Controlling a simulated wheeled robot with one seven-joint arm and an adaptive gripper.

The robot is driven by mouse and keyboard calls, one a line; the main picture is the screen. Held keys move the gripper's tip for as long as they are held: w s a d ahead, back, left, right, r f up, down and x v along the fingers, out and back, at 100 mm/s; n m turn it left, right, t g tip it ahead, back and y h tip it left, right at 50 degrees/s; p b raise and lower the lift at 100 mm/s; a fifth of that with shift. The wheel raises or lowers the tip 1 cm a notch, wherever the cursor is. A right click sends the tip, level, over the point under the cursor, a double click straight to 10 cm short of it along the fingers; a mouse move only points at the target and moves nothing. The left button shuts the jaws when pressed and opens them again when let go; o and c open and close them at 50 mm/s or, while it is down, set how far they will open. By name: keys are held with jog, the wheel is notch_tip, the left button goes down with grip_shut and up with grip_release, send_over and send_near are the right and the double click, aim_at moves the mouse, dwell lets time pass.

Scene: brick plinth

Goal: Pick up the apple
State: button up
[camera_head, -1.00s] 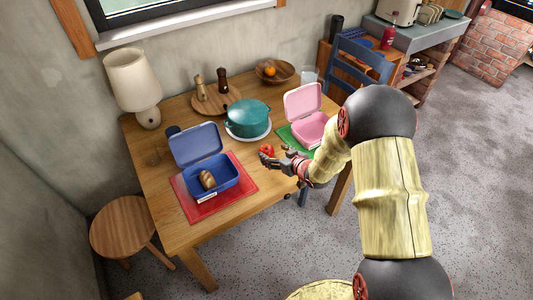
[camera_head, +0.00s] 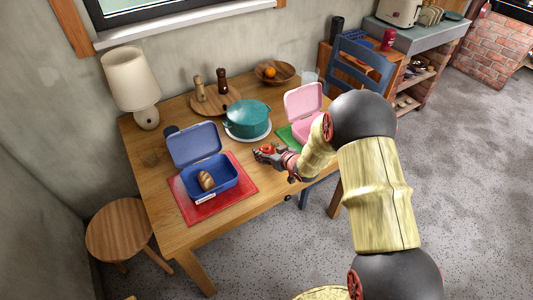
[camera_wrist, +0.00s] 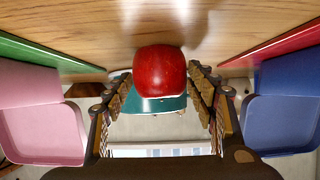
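The red apple (camera_head: 267,148) is on the wooden table (camera_head: 165,205), between the blue lunchbox and the pink lunchbox. In the wrist view the apple (camera_wrist: 160,72) sits between the tips of my gripper (camera_wrist: 160,88), one finger on each side. The fingers are spread, with a narrow gap beside the apple. In the head view my gripper (camera_head: 268,153) is at the apple and partly covers it.
The blue lunchbox (camera_head: 194,144), holding a bread roll (camera_head: 206,180), stands on a red mat (camera_head: 240,198) to the left. The pink lunchbox (camera_head: 303,99) is on a green mat (camera_head: 287,138) to the right. A teal pot (camera_head: 247,118) stands behind the apple.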

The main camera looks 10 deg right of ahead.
jog(key=c, duration=0.9)
jog(key=shift+c, duration=0.2)
jog(key=shift+r, duration=0.1)
